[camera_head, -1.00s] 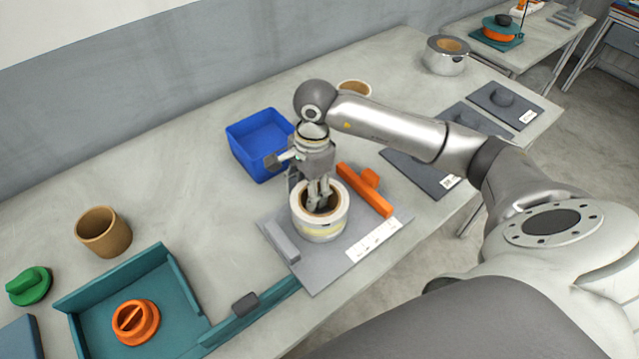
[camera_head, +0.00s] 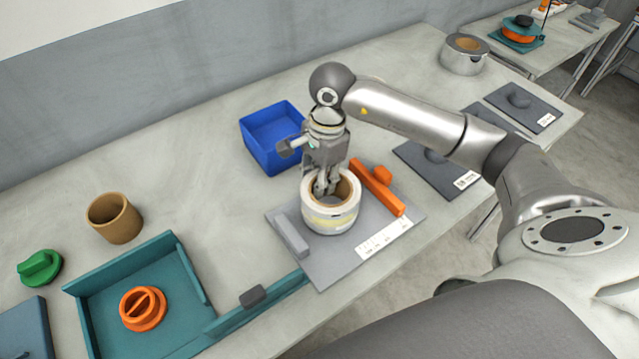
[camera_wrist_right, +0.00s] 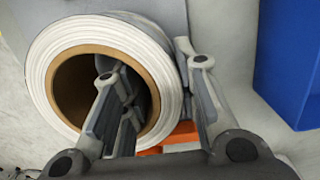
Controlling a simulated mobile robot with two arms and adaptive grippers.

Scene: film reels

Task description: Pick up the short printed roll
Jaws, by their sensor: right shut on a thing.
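The short printed roll (camera_head: 330,217) is a white ring with a brown core and a yellowish printed band. It stands on a grey plate (camera_head: 278,222); I cannot tell if it is lifted at all. My right gripper (camera_head: 326,186) is shut on the roll's wall from above. In the right wrist view, one finger is inside the brown core and the other lies against the outer side of the white roll (camera_wrist_right: 50,50). The roll's underside is hidden. My left gripper is not in view.
An orange block (camera_head: 377,188) lies close right of the roll, and a grey bar (camera_head: 291,237) to its left. A blue bin (camera_head: 258,150) stands behind. A teal tray (camera_head: 190,275), a brown core (camera_head: 115,218) and a green knob (camera_head: 40,268) are at left. Bare table lies between.

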